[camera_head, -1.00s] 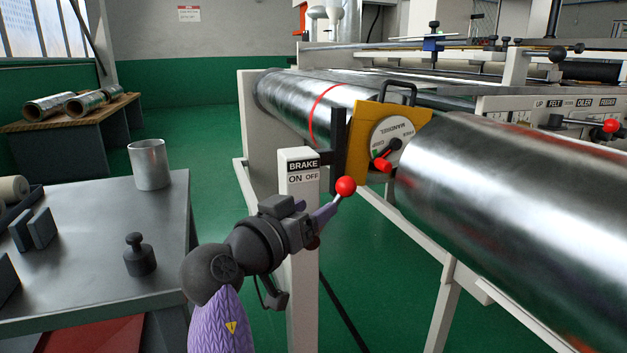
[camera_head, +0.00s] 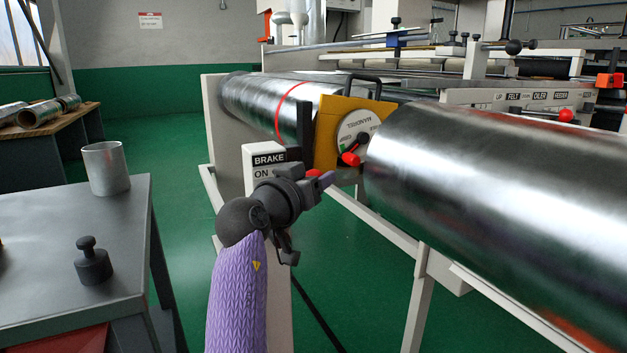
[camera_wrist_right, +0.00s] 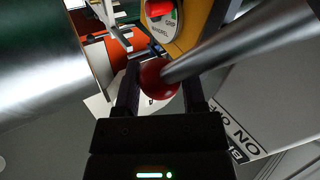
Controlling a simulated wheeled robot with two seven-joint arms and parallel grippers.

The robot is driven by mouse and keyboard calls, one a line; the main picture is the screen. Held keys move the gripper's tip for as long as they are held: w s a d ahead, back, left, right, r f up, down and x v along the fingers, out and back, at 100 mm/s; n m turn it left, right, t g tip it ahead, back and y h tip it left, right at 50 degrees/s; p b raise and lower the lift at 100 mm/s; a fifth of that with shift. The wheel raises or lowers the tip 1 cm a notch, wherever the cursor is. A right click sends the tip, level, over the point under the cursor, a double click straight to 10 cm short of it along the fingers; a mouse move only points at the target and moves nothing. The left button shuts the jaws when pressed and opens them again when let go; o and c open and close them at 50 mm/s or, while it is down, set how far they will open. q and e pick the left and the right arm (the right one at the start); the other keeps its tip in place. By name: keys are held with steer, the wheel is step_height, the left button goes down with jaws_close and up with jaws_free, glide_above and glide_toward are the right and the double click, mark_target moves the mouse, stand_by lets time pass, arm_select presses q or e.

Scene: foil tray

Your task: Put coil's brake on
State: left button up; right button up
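The brake post (camera_head: 262,180) stands left of the coil (camera_head: 480,190), with BRAKE and ON readable on its label; my right gripper hides the OFF side. My right gripper (camera_head: 322,178) is in front of the post's right side, at the brake lever's knob. In the right wrist view the red ball knob (camera_wrist_right: 159,80) sits between my two fingers, close to both. The grey lever shaft (camera_wrist_right: 235,45) runs from it to the upper right. Whether the fingers press on the knob is not clear. The head view mostly hides the knob and lever. My left gripper is out of view.
A yellow mandrel bracket (camera_head: 326,130) with a dial and red handle is just behind the gripper. A metal table (camera_head: 60,215) at left holds a cup (camera_head: 106,168) and a dark weight (camera_head: 93,262). Green floor lies between.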

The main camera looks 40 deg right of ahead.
jaws_close()
